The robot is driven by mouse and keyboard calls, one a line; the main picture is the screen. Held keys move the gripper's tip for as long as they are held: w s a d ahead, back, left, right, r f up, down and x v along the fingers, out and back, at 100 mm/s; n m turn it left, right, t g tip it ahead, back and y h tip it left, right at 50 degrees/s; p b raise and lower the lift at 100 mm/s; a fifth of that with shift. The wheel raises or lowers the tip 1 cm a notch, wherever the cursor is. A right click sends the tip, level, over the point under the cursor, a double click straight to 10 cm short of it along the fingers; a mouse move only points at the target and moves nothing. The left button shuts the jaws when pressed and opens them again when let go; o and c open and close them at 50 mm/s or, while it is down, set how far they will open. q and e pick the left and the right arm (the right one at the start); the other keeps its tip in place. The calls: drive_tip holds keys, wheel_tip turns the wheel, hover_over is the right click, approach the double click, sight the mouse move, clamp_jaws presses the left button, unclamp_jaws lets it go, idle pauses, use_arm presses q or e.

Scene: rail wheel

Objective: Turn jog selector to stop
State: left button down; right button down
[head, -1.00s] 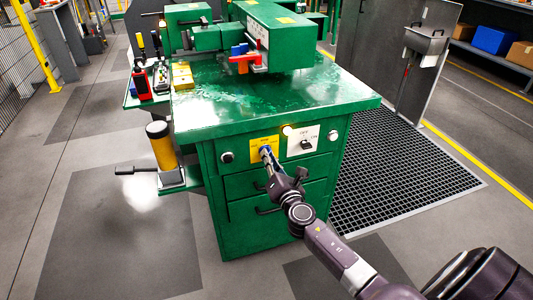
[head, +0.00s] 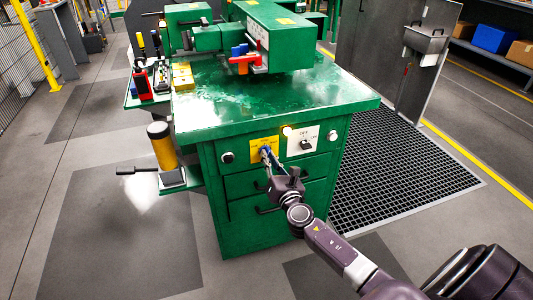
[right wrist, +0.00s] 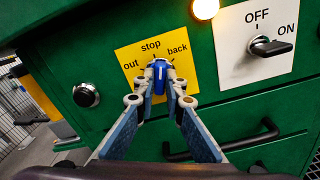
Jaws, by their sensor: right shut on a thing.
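The jog selector is a blue knob (right wrist: 160,78) on a yellow plate (right wrist: 130,55) lettered "out", "stop" and "back". The plate also shows in the head view (head: 257,155) on the front of the green machine cabinet. My right gripper (right wrist: 160,72) is shut on the knob, one finger on each side. In the head view, my right gripper (head: 266,153) reaches the plate from below right. The knob stands roughly upright below the word "stop" in the wrist view. The fingertips partly hide its pointer end, so its exact setting is hard to tell. My left gripper is out of view.
Right of the plate is a white OFF/ON plate with a black switch (right wrist: 270,47), with a lit lamp (right wrist: 205,9) between them. A round black button (right wrist: 86,95) is at left. Drawer handles (right wrist: 222,145) stick out below. A black floor grate (head: 400,175) lies at right.

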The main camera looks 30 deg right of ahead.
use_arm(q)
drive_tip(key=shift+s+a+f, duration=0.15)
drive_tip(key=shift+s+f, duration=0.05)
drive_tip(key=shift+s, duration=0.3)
use_arm(e)
drive_tip(key=shift+n, duration=0.5)
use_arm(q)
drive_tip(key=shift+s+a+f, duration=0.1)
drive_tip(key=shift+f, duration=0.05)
use_arm(e)
drive_tip(key=shift+f, duration=0.1)
